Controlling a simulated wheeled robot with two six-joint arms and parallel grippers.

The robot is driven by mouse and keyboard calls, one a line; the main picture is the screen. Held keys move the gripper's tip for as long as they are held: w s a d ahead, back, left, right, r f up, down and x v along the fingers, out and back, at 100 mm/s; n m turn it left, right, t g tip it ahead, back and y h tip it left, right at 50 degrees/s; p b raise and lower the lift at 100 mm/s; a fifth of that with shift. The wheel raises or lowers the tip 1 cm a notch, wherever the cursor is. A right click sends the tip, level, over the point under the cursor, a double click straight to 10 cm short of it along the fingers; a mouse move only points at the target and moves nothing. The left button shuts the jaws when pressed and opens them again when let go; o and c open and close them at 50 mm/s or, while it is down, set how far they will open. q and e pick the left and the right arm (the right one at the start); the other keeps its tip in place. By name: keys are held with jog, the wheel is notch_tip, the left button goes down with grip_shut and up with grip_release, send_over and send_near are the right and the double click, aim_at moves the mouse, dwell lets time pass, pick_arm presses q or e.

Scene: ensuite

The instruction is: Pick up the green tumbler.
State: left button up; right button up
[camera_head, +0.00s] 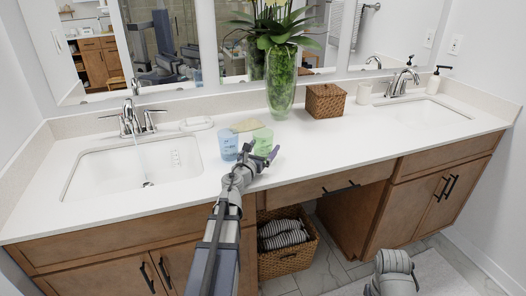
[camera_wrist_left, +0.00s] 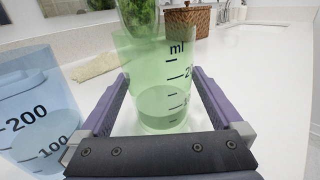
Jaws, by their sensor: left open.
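The green tumbler (camera_head: 263,137) is a translucent cup with dark measuring marks. It stands upright on the white counter, behind my left gripper (camera_head: 261,153). In the left wrist view the green tumbler (camera_wrist_left: 163,85) shows between the two purple fingers of my left gripper (camera_wrist_left: 161,75). The fingers are apart, one on each side of it; I cannot tell whether either touches it. My right gripper is out of view; only a grey part of my right arm shows at the bottom right of the head view.
A blue tumbler (camera_head: 229,145) stands close on the left, also in the wrist view (camera_wrist_left: 38,120). Behind are a yellowish cloth (camera_head: 244,125), a glass vase (camera_head: 281,97) with a plant and a brown woven box (camera_head: 325,102). A sink (camera_head: 125,170) lies left; the counter right is clear.

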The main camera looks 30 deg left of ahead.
pick_arm(q)
jog(key=w, duration=0.2)
jog(key=shift+w+a, duration=0.2)
jog(key=shift+w, duration=0.15)
jog(key=shift+s, duration=0.1)
jog(key=shift+c, duration=0.2)
jog(key=c, duration=1.3)
jog(key=shift+o, duration=0.2)
jog(key=shift+r, duration=0.25)
notch_tip(320, 180, up, 10)
jog(key=p, duration=1)
jog(key=shift+f, duration=0.25)
jog(key=shift+r, duration=0.1)
